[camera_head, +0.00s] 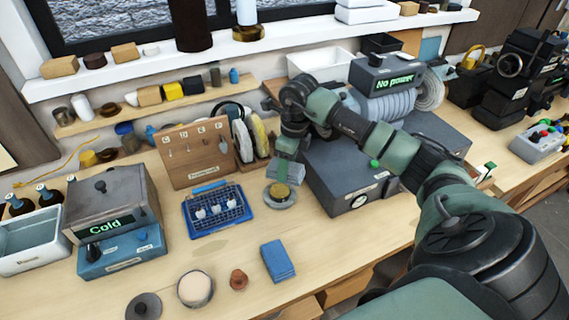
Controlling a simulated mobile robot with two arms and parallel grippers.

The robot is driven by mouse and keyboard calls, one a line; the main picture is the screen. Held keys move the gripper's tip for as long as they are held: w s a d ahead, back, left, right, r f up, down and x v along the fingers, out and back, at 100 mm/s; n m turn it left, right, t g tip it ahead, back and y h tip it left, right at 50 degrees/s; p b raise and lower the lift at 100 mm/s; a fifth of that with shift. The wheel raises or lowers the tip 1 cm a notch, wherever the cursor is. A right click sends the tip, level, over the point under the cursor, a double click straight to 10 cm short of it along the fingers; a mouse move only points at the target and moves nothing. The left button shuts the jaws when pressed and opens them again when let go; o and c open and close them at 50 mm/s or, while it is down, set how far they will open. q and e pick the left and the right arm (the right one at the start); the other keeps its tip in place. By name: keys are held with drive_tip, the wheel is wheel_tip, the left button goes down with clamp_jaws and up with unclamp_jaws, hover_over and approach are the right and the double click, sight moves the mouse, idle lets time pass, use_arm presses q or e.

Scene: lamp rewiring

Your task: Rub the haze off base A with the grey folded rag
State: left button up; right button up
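My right gripper (287,158) reaches in from the right and points down over the middle of the bench. It appears shut on a grey folded rag (286,173), though the fingertips are small and partly hidden. The rag is just behind a round grey base with a brass-coloured centre (281,195); I cannot tell whether they touch. No letter is readable on this base, so I cannot confirm it is base A. My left gripper is not in view.
A blue folded cloth (277,261), a small brown piece (238,279), a pale disc (195,288) and a dark disc (144,306) lie in front. A blue rack (217,208) stands left, a grey box (345,170) right. Bench between rack and blue cloth is clear.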

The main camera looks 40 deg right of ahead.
drive_tip(key=shift+r, duration=0.15)
drive_tip(key=shift+s+r, duration=0.25)
drive_tip(key=s+r+p, duration=0.2)
drive_tip(key=s, duration=0.1)
drive_tip(key=shift+s+a+r, duration=0.1)
drive_tip(key=shift+a+r, duration=0.3)
drive_tip(key=shift+s+a+r+p, duration=0.2)
drive_tip(key=shift+s+r+p, duration=0.05)
drive_tip(key=shift+s+r, duration=0.25)
drive_tip(key=shift+s+a+r+p, duration=0.15)
drive_tip(key=shift+s+r+p, duration=0.15)
drive_tip(key=shift+s, duration=0.3)
